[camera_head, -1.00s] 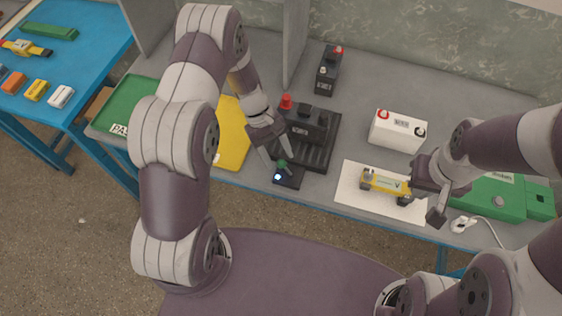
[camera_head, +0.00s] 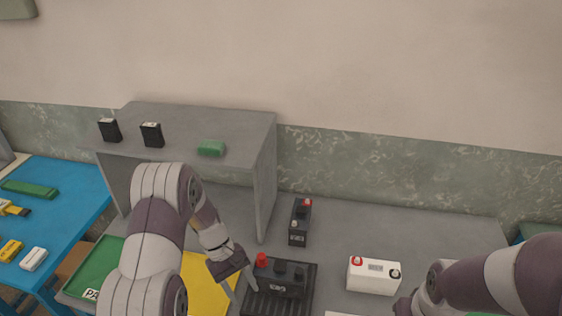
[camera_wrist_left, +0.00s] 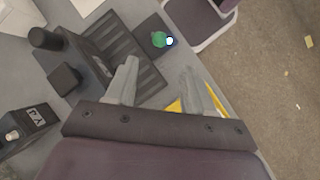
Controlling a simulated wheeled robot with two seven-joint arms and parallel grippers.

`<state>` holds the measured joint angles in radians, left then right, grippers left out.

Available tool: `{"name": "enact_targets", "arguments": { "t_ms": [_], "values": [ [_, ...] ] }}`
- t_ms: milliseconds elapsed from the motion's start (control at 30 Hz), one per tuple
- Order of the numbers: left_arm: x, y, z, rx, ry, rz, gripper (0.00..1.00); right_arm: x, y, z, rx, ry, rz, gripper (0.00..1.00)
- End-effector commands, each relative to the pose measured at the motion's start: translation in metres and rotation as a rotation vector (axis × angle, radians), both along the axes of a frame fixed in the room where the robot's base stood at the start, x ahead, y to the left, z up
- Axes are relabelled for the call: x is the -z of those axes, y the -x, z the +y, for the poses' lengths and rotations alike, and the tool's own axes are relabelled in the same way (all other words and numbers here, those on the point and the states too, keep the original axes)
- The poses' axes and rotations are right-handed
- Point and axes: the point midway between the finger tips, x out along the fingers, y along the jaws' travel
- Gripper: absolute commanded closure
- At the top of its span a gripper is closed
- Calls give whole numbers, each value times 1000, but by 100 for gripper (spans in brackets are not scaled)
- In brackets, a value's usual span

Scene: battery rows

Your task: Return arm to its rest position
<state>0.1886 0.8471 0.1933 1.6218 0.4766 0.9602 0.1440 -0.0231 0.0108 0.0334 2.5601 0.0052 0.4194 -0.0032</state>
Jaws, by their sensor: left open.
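My left arm comes in from the left in the head view. Its gripper (camera_head: 246,288) is over the table at the left side of the black battery on a ribbed black tray (camera_head: 309,291). In the left wrist view the left gripper (camera_wrist_left: 166,85) has its fingers apart with nothing between them. A small dark device with a green knob (camera_wrist_left: 158,40) and a lit spot lies beyond the fingertips. My right arm shows at the lower right of the head view, with its fingertips cut off by the bottom edge.
A white battery (camera_head: 374,275) and a small black battery (camera_head: 300,222) stand on the grey table. A grey shelf (camera_head: 240,123) carries two black boxes and a green block. A yellow mat (camera_head: 200,268) and a green tray (camera_head: 97,270) lie at left, near a blue table (camera_head: 75,178).

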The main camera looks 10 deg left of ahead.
Motion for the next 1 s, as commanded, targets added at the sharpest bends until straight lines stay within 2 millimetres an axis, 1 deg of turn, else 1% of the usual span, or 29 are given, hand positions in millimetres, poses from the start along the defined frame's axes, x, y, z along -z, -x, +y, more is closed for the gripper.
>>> {"name": "enact_targets", "arguments": {
  "t_ms": [67,100,133,167,233,267,300,333,400,500,533,600,700,1000],
  "values": [
    [3,-3,3,10,-12,-24,47,0,0,0,0,0,0,100],
    [9,2,7,35,-35,-35,47,0,0,0,0,0,0,100],
    [14,12,11,60,-53,-34,47,0,0,0,0,0,0,100],
    [13,22,15,94,-80,-45,47,0,0,0,0,0,0,100],
    [-4,43,23,204,-148,-108,47,0,0,0,0,0,0,100],
    [-16,52,25,262,-178,-149,47,1,0,0,0,0,0,100],
    [-33,64,26,342,-218,-208,47,1,0,0,0,0,0,100],
    [-47,73,26,401,-244,-253,47,2,0,0,0,0,0,100],
    [-74,94,23,521,-293,-354,47,3,0,0,0,0,0,100],
    [-105,119,16,640,-338,-473,47,4,0,0,0,0,0,100],
    [-112,124,14,660,-345,-498,47,4,0,0,0,0,0,100],
    [-124,129,9,682,-358,-545,47,5,0,0,0,0,0,100],
    [-134,124,5,689,-368,-591,47,5,0,0,0,0,0,100],
    [-134,124,5,689,-368,-591,47,5,0,0,0,0,0,100]
  ]
}}
